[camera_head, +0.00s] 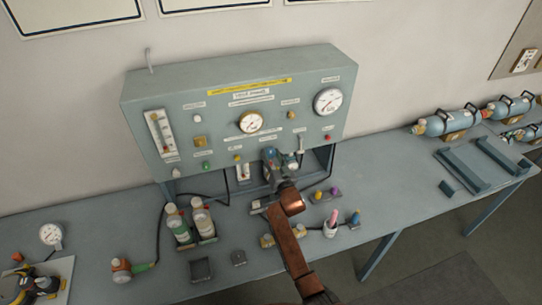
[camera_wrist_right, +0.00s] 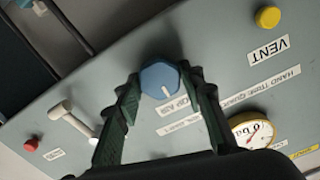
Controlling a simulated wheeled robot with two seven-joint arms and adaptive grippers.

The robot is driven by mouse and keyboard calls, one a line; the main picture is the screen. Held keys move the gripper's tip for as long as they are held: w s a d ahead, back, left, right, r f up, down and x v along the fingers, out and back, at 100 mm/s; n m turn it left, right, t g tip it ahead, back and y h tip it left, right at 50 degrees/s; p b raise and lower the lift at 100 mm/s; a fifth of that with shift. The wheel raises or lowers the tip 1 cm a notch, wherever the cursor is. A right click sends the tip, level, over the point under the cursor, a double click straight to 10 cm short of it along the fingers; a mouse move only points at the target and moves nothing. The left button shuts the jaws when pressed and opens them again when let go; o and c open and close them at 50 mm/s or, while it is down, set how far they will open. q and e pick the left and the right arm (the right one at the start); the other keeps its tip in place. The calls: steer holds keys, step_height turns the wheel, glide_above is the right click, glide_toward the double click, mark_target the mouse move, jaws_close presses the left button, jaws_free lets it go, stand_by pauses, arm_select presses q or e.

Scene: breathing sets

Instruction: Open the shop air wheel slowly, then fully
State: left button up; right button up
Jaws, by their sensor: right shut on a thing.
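The shop air wheel (camera_wrist_right: 160,80) is a blue faceted knob with a white mark on the grey panel. A partly covered label beside it appears to end in "OP AIR". My right gripper (camera_wrist_right: 162,92) has its two green ribbed fingers shut on opposite sides of the wheel. In the head view, my right gripper (camera_head: 273,160) is at the lower middle of the panel (camera_head: 180,105) and mostly hides the wheel. My left gripper is not in view.
A yellow vent knob (camera_wrist_right: 267,17), a white lever (camera_wrist_right: 72,120), a red knob (camera_wrist_right: 31,144) and a gauge (camera_wrist_right: 252,132) are near the wheel. Bottles (camera_head: 180,228) and a cup (camera_head: 330,229) stand on the bench. Cylinders (camera_head: 447,121) lie at right.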

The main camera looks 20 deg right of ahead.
steer(key=shift+n, duration=0.4)
steer(key=n+b, duration=0.1)
steer(key=n, duration=0.3)
steer(key=shift+f+n, duration=0.1)
steer(key=shift+n, duration=0.3)
steer(key=n+b, duration=0.1)
steer(key=n, duration=0.5)
steer(key=shift+a, duration=0.1)
steer(key=shift+n, duration=0.3)
steer(key=o, duration=1.1)
steer(key=shift+o, duration=0.2)
steer(key=s, duration=1.2)
steer(key=shift+d, duration=0.2)
